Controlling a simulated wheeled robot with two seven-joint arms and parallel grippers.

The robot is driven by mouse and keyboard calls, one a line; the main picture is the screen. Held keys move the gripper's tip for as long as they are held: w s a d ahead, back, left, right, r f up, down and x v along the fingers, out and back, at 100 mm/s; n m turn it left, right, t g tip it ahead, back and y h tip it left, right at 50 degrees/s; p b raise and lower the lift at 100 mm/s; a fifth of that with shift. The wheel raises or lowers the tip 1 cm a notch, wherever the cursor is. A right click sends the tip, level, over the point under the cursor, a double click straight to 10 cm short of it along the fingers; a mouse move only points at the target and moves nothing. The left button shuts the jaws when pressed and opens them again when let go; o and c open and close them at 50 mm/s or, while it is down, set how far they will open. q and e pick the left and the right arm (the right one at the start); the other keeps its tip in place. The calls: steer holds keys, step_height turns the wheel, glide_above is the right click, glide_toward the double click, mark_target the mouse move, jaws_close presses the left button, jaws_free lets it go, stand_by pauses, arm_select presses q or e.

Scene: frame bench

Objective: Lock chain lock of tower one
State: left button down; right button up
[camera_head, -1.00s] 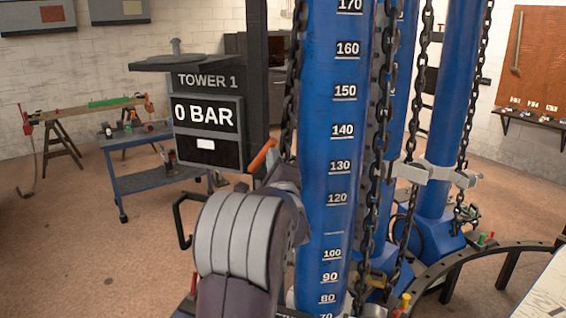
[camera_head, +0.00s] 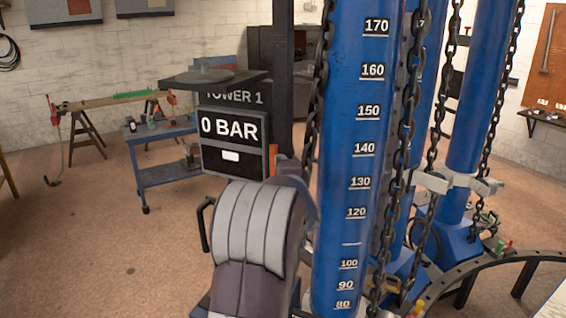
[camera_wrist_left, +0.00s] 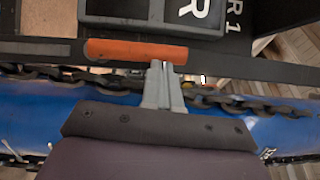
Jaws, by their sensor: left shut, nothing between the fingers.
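Tower one is the blue column (camera_head: 355,150) with a height scale, beside a panel (camera_head: 234,140) reading "TOWER 1" and "0 BAR". A dark chain (camera_head: 316,90) hangs along its left side; the chain also runs across the left wrist view (camera_wrist_left: 70,75). An orange handle (camera_wrist_left: 135,51) lies beside the chain; only a sliver of it (camera_head: 273,155) shows in the head view. My left gripper (camera_wrist_left: 164,68) is shut and empty, its tips at the right end of the handle; contact is unclear. In the head view my left arm hides the gripper. My right gripper is out of view.
More blue columns with chains (camera_head: 483,90) stand to the right, joined by a pale bracket (camera_head: 450,182). A curved dark rail (camera_head: 490,262) is at lower right. A blue cart (camera_head: 165,170) and a workbench (camera_head: 105,103) stand at back left. The left floor is open.

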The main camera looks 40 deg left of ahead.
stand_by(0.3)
arm_select(q)
steer(key=shift+s, duration=0.1)
steer(key=b+v, duration=0.4)
steer(key=v, duration=0.8)
steer(key=shift+s+d, duration=0.2)
